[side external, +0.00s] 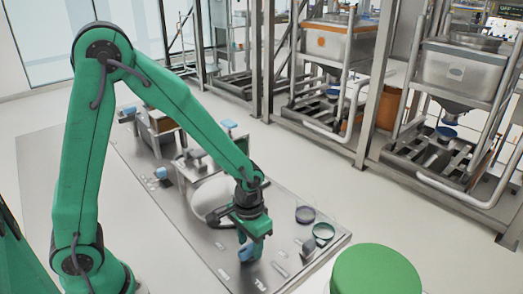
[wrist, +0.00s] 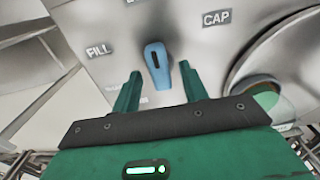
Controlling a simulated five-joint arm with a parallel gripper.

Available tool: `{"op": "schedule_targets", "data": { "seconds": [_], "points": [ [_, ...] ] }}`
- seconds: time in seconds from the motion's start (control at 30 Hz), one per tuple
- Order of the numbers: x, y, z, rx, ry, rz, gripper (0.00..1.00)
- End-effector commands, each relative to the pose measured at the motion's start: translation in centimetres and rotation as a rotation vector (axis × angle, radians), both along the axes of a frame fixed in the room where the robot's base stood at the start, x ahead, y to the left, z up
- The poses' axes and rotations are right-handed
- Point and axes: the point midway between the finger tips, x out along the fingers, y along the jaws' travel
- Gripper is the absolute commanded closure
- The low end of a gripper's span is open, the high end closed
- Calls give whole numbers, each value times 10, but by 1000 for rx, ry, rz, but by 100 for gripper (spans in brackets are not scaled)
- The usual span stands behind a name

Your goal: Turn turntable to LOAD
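A blue selector knob (wrist: 158,62) with a dark pointer line stands on a grey panel in the wrist view. A FILL label (wrist: 99,49) is left of it and a CAP label (wrist: 216,18) is at the upper right. A label at the top edge is cut off, and I cannot read a LOAD label. My gripper (wrist: 161,78) is open, one green finger on each side of the knob, with gaps visible. In the side view my gripper (side external: 249,236) is low over the blue knob (side external: 250,251). A pale round disc (side external: 209,198), perhaps the turntable, is partly behind my arm.
A green round lid (side external: 376,270) is at the front right. Steel frames with hoppers (side external: 455,72) stand behind.

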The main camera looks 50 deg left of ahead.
Motion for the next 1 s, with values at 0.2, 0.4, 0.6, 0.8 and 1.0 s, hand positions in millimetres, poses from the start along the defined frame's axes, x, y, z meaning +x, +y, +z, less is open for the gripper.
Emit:
{"op": "schedule_targets", "data": {
  "seconds": [0.2,0.4,0.6,0.8,1.0],
  "points": [
    [0,0,2,0,0,0,56],
    [1,0,15,-1,-2,0,56],
    [1,0,37,-1,-3,0,56],
    [1,0,61,-1,-4,0,56],
    [0,0,75,0,-1,0,56]
  ]
}}
